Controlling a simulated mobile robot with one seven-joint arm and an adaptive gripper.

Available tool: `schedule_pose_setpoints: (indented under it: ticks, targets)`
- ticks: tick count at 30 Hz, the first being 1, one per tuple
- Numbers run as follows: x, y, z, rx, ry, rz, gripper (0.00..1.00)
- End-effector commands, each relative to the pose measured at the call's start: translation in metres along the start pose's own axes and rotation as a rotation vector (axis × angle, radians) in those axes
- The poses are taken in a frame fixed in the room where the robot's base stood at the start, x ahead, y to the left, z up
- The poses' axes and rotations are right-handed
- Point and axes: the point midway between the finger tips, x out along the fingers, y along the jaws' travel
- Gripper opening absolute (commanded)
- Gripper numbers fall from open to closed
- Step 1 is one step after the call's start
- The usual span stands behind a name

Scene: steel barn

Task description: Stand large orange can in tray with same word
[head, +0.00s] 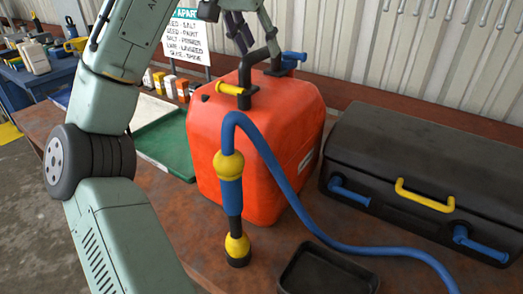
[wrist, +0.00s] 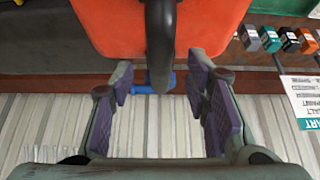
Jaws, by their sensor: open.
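The large orange can (head: 255,150) stands upright on the brown bench, with a black handle (head: 262,62) on top and a pale label partly seen on its right side. In the wrist view the orange can (wrist: 92,22) fills the top, and its black handle reaches between my finger pads. My gripper (head: 238,38) is open above the can, near the handle; the wrist view also shows its fingers (wrist: 165,90) spread. A green tray (head: 168,145) lies behind the can to the left, partly hidden. A black tray (head: 328,272) lies in front. I cannot read any word on the trays or can.
A blue hose (head: 285,185) hangs from the can's front and runs right along the bench. A black case (head: 425,170) stands to the right. Small boxes (head: 170,85) and a sign (head: 188,36) headed "APART" stand behind. A blue bench (head: 35,80) is far left.

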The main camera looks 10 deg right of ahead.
Motion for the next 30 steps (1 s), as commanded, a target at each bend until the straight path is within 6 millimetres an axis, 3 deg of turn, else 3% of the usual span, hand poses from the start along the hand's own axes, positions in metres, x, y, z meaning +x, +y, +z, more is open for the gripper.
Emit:
schedule_pose_setpoints:
  ticks: [7,16,30]
  targets:
    - [0.032,0.0,0.0,0.001,0.0,0.002,0.43]
    - [0.036,0.0,0.001,0.0,0.001,0.0,0.42]
    - [0.035,0.0,0.001,0.0,0.001,0.0,0.11]
